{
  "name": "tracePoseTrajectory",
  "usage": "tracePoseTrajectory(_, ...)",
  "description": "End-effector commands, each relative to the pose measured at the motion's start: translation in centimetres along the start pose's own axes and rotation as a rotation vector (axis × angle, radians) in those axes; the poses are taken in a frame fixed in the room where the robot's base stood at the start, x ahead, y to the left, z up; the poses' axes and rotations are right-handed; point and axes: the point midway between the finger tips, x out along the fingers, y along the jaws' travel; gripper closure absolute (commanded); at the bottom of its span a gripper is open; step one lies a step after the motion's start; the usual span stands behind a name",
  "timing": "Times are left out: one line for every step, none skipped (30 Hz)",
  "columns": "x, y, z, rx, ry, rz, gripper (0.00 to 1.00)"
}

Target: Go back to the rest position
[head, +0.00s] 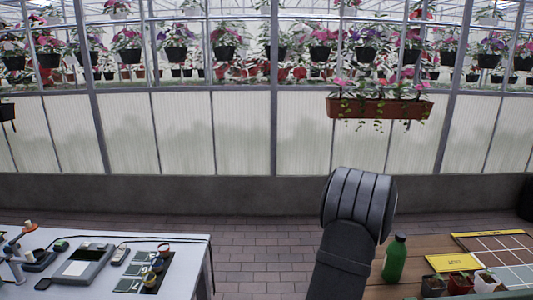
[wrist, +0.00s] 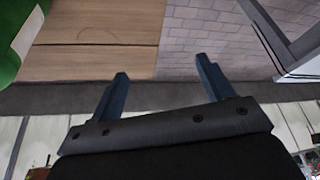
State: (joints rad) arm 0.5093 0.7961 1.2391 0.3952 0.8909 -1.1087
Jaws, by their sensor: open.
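My gripper (wrist: 163,78) shows in the wrist view with its two dark blue fingers spread apart. Nothing is between them. The wooden table (wrist: 105,50) and the brick floor (wrist: 205,40) lie beyond the fingers. In the head view my arm rises at the lower middle, just left of the wooden table (head: 405,255). The gripper itself is not visible there.
A green bottle (head: 395,260) stands on the wooden table near my arm; a green thing (wrist: 12,45) is at the wrist view's left edge. Several small pots and a tiled board (head: 505,250) are farther right. A white table (head: 180,270) with devices is left. Brick floor lies between.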

Motion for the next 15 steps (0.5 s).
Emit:
tracePoseTrajectory(0.3,-0.7,-0.9,-0.017,0.0,-0.007,0.26)
tracePoseTrajectory(0.5,-1.1,-1.3,-0.027,0.001,-0.01,0.26)
tracePoseTrajectory(0.8,-1.6,-1.9,-0.038,0.001,-0.015,0.26)
tracePoseTrajectory(0.9,-2.0,-2.3,-0.047,0.001,-0.019,0.26)
tracePoseTrajectory(1.1,-2.4,-2.7,-0.056,0.001,-0.023,0.26)
tracePoseTrajectory(1.3,-2.9,-3.3,-0.067,0.0,-0.028,0.26)
tracePoseTrajectory(1.5,-3.3,-3.7,-0.076,0.0,-0.031,0.26)
tracePoseTrajectory(1.7,-3.7,-4.1,-0.085,0.0,-0.035,0.26)
tracePoseTrajectory(1.9,-4.2,-4.6,-0.097,0.0,-0.04,0.26)
tracePoseTrajectory(2.1,-4.7,-5.0,-0.105,0.0,-0.044,0.26)
tracePoseTrajectory(2.2,-5.1,-5.5,-0.115,0.0,-0.047,0.26)
tracePoseTrajectory(2.5,-5.7,-6.0,-0.126,0.001,-0.052,0.26)
tracePoseTrajectory(2.6,-6.0,-6.4,-0.135,0.001,-0.056,0.26)
tracePoseTrajectory(2.8,-6.5,-6.8,-0.144,0.0,-0.06,0.26)
tracePoseTrajectory(3.0,-7.1,-7.3,-0.156,0.0,-0.065,0.26)
